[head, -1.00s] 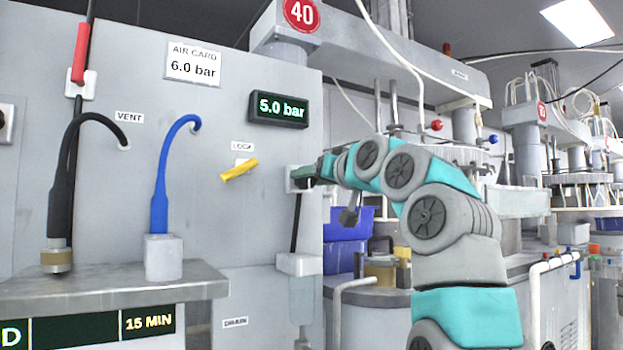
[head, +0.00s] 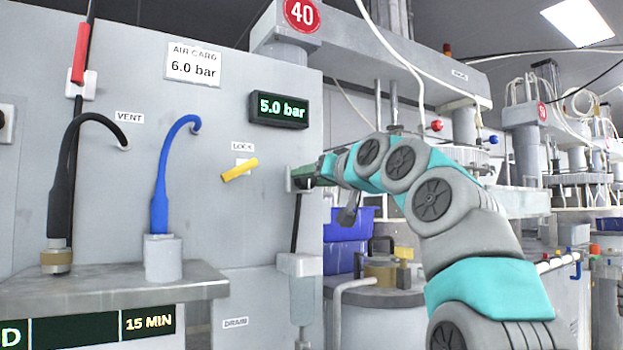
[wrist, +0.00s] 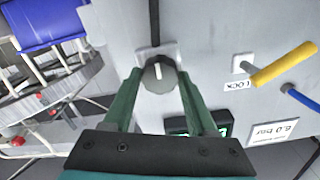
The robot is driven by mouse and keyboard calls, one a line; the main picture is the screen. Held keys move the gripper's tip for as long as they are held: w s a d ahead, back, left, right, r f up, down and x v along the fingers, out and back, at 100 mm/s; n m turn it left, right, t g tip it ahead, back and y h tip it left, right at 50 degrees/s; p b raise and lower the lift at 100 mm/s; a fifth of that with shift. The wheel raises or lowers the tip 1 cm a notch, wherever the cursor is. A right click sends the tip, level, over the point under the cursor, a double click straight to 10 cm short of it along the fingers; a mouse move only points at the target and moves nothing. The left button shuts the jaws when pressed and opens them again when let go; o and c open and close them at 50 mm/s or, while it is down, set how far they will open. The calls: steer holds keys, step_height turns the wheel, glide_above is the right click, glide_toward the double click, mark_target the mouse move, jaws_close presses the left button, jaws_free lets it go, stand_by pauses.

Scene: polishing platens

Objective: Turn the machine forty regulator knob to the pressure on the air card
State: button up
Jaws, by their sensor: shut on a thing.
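The regulator knob (wrist: 158,76) is dark grey and round with a white pointer mark, on a pale plate in the wrist view. My green gripper fingers (wrist: 159,80) are shut on it, one on each side. In the head view my gripper (head: 313,173) meets the right edge of the grey panel (head: 225,120) and hides the knob. The air card (head: 193,66) reads 6.0 bar. The green display (head: 279,110) reads 5.0 bar. The red round sign (head: 302,14) shows 40.
A yellow lock lever (head: 240,169) sticks out of the panel left of my gripper. A blue hose (head: 162,190) and a black hose (head: 60,180) hang further left. Blue bins (head: 346,230) stand below my arm.

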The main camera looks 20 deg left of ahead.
steer(key=shift+m, duration=0.6)
stand_by(0.6)
steer(key=shift+r+m+p, duration=0.1)
steer(key=shift+m+p, duration=2.25)
steer(key=shift+m, duration=1.25)
steer(key=shift+d, duration=0.1)
steer(key=o, duration=1.4)
steer(key=shift+c, duration=0.2)
